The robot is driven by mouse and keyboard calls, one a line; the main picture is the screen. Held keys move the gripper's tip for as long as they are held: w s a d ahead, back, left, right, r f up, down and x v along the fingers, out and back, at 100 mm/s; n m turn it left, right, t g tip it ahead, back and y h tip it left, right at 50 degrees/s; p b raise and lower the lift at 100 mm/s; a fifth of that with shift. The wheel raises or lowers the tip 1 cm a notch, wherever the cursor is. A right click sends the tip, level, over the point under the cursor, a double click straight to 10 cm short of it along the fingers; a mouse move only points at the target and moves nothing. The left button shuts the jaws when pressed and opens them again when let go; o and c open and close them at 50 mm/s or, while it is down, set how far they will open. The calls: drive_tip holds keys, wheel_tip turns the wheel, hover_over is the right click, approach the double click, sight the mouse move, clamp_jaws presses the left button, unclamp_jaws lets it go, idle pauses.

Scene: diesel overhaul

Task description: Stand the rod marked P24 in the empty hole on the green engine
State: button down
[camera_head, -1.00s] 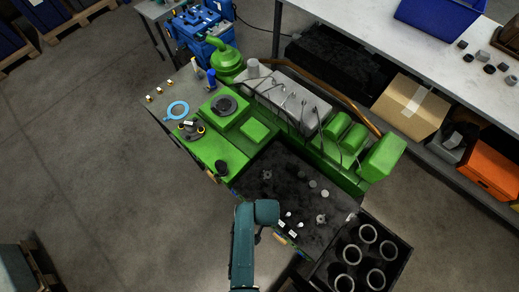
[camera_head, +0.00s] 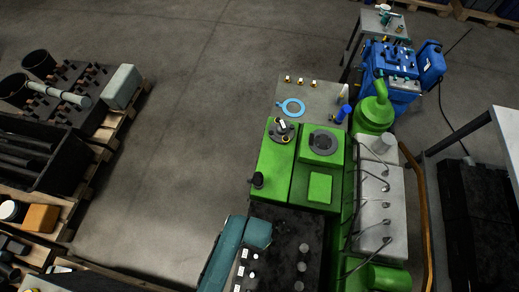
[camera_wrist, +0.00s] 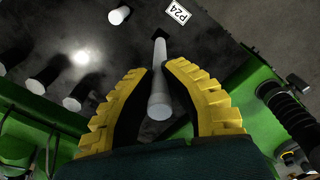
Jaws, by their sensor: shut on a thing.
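In the wrist view, my gripper (camera_wrist: 160,88) has its yellow, black-padded fingers closed around a plain grey rod (camera_wrist: 159,95). The rod's rounded end points toward the camera. A white P24 label (camera_wrist: 177,12) lies on the dark plate close to the rod's far end; whether the rod still touches the plate is unclear. The green engine (camera_head: 321,188) stands in the middle of the head view, and its green edges show in the wrist view (camera_wrist: 262,122). My teal arm covers the gripper in the head view. I cannot make out the empty hole.
The dark plate (camera_head: 276,222) carries several other grey pegs, including one (camera_wrist: 118,15) beside the label. A black ribbed part (camera_wrist: 290,110) stands at the right in the wrist view. Open floor (camera_head: 175,170) is to the left.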

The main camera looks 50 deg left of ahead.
drive_tip(key=shift+f+b, duration=0.45)
drive_tip(key=shift+f, duration=0.45)
drive_tip(key=shift+w+r+p, duration=0.1)
drive_tip(key=shift+p, duration=0.45)
drive_tip(key=shift+f+b, duration=3.95)
drive_tip(key=shift+f, duration=1.2)
drive_tip(key=c, duration=1.1)
unclamp_jaws()
drive_tip(key=shift+r, duration=0.1)
